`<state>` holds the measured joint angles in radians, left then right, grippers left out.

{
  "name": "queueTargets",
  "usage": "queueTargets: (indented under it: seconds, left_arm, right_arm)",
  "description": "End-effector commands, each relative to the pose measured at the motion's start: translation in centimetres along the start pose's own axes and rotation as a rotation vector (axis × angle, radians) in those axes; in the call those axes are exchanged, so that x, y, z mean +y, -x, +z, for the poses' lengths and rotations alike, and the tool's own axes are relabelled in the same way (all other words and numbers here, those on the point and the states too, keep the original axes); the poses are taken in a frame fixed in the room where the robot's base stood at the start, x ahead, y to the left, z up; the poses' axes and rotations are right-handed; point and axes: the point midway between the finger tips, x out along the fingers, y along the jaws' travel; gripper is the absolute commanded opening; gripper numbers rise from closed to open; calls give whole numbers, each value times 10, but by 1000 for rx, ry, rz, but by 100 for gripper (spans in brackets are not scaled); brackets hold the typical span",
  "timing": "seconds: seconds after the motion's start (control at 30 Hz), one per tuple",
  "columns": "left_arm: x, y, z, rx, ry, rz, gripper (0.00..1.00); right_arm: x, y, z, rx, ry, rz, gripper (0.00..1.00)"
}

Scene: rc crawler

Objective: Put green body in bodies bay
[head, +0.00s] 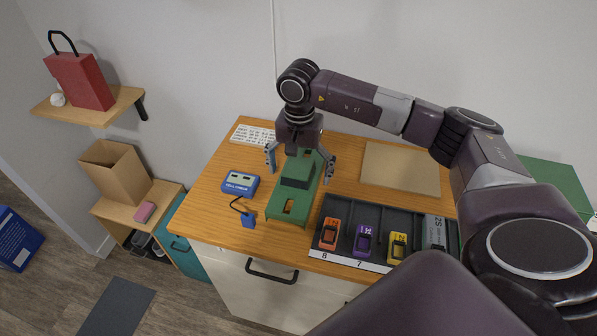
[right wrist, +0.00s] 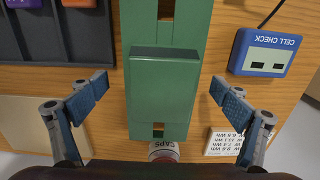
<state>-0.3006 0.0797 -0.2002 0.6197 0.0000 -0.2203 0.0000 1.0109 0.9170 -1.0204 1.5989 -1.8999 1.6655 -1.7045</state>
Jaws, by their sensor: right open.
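The green body (head: 290,206) is long and flat, with a raised block in its middle and cut-outs at both ends. It lies on the wooden table, and the right wrist view shows it (right wrist: 158,100) running down the middle. My right gripper (head: 299,174) is open above it, one finger on each side; in the right wrist view, gaps show between the fingers (right wrist: 160,92) and its sides. A dark tray (head: 325,207) at the table's front right holds orange, purple and yellow pieces in slots. I cannot tell which place is the bodies bay. My left gripper is not in view.
A blue cell checker (head: 240,184) with a cable lies left of the green body. A white card (head: 252,134) and a CAPS container (right wrist: 163,150) are near its far end. A tan board (head: 400,170) lies behind the tray. Bare wood shows at the table's left.

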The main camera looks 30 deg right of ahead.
Motion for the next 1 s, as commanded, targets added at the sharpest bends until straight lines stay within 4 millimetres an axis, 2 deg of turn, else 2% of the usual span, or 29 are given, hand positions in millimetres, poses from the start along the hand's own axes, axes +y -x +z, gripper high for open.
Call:
queueTargets:
  seconds: [0.03,0.2,0.47,0.9,1.0]
  left_arm:
    - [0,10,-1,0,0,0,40]
    - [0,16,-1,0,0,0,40]
    - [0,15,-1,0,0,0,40]
    - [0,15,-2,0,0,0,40]
    - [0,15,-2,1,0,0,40]
  right_arm:
    - [0,-4,2,-4,0,4,93]
    - [-2,-26,1,-2,-1,0,93]
    - [-2,-32,1,-1,-1,-2,93]
    - [-2,-31,1,-1,-1,-2,46]
    - [-2,-31,0,-1,-1,-2,42]
